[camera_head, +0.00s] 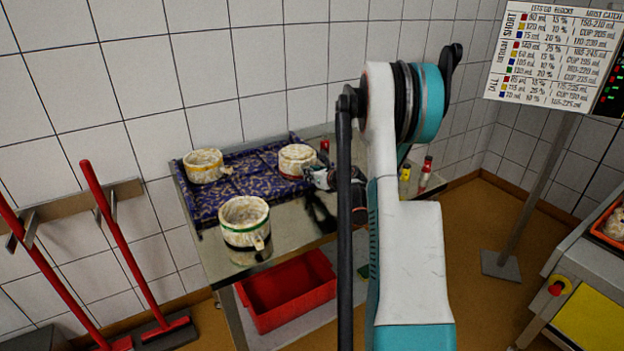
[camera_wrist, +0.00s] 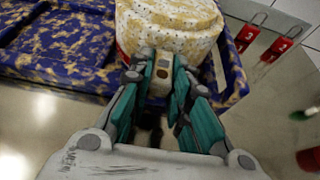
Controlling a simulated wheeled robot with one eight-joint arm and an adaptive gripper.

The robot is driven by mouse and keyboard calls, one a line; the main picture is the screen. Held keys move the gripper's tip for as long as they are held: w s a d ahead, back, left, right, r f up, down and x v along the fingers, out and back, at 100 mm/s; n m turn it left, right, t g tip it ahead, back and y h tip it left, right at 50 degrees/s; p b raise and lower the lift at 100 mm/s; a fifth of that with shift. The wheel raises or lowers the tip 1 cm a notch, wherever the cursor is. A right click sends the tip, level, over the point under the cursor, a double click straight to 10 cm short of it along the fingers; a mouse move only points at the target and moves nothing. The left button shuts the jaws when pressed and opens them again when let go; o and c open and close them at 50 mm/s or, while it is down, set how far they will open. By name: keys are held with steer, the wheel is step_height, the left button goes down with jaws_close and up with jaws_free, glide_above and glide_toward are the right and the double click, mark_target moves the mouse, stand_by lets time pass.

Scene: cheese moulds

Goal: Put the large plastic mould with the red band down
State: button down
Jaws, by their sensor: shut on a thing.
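The mould with the red band (camera_head: 297,160) is cream and speckled, at the right part of the blue patterned tray. In the wrist view the mould (camera_wrist: 170,25) fills the top middle, with a bit of red band at its left edge. My gripper (camera_head: 318,177) reaches it from the right. In the wrist view my gripper (camera_wrist: 162,75) is shut on the mould's handle (camera_wrist: 163,68), between the teal fingers. The mould looks upright. It is over or on the tray; its underside is hidden, so I cannot tell whether it touches.
The blue tray (camera_head: 215,200) lies on a steel table (camera_head: 290,235). A yellow-banded mould (camera_head: 203,167) stands at its back left. A green-banded mould (camera_head: 244,222) stands in front, near the table edge. Small bottles (camera_head: 426,170) stand to the right. A red crate (camera_head: 288,290) is below.

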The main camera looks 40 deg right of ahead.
steer(key=shift+s+a+f, duration=0.1)
steer(key=shift+s+f, duration=0.05)
steer(key=shift+f, duration=0.2)
steer(key=shift+s+a+f+b, duration=0.1)
steer(key=shift+f+b, duration=0.25)
steer(key=shift+s+f+b, duration=0.1)
steer(key=shift+f+b, duration=0.05)
steer(key=shift+b, duration=0.15)
steer(key=c, duration=1.5)
jaws_free()
steer(key=shift+a, duration=0.1)
steer(key=shift+r+p, duration=0.5)
steer(key=shift+p, duration=0.1)
steer(key=p+v, duration=0.1)
steer(key=v, duration=0.2)
steer(key=p+v, duration=0.1)
steer(key=v, duration=0.2)
steer(key=p+v, duration=0.1)
steer(key=v, duration=0.3)
steer(key=shift+s+d+r, duration=0.1)
steer(key=shift+d+r, duration=0.1)
steer(key=shift+d, duration=0.15)
steer(key=shift+s+a+r, duration=0.25)
steer(key=shift+s, duration=0.25)
